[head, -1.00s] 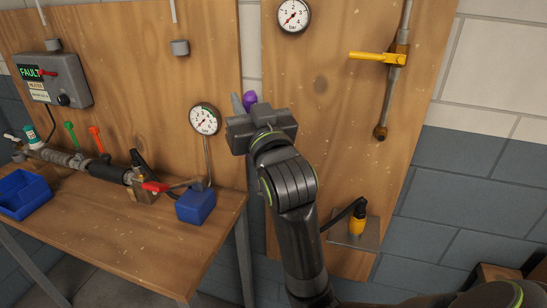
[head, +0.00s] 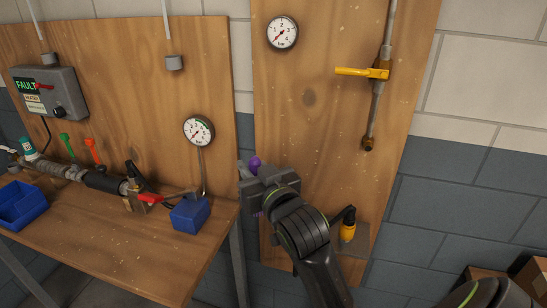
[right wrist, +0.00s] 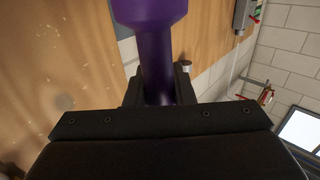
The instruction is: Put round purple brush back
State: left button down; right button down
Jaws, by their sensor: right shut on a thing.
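The purple brush (right wrist: 155,50) is held in my right gripper (right wrist: 158,88), its narrow part between the two fingers in the right wrist view. In the head view only a small round purple end of the brush (head: 254,163) shows above my right gripper (head: 250,176). The gripper is shut on it, in front of the gap between the two plywood boards. The rest of the brush is mostly hidden by the gripper and arm. No holder for the brush can be made out. My left gripper is not in view.
A wooden bench (head: 130,235) at left carries a pipe assembly, a blue bin (head: 22,204) and a smaller blue box (head: 190,213). A gauge (head: 198,130) stands behind the box. A yellow-handled valve (head: 362,72) and a yellow fitting (head: 348,232) are on the right board.

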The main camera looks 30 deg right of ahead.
jog(key=w+d+p, duration=0.1)
jog(key=w+d, duration=0.2)
jog(key=d, duration=0.1)
jog(key=w+d+p, duration=0.1)
jog(key=w+d, duration=0.2)
jog(key=w+d+p, duration=0.1)
jog(key=w+d, duration=0.3)
jog(key=shift+d+r+p, duration=0.15)
jog(key=shift+d+p, duration=0.2)
jog(key=shift+p, duration=0.05)
notch_tip(320, 180, down, 3)
jog(key=shift+s+a+r, duration=0.1)
jog(key=shift+a, duration=0.05)
notch_tip(320, 180, down, 4)
jog(key=shift+f+p, duration=0.2)
jog(key=shift+p, duration=0.75)
jog(key=c, duration=1.5)
grip_release()
jog(key=shift+f, duration=0.1)
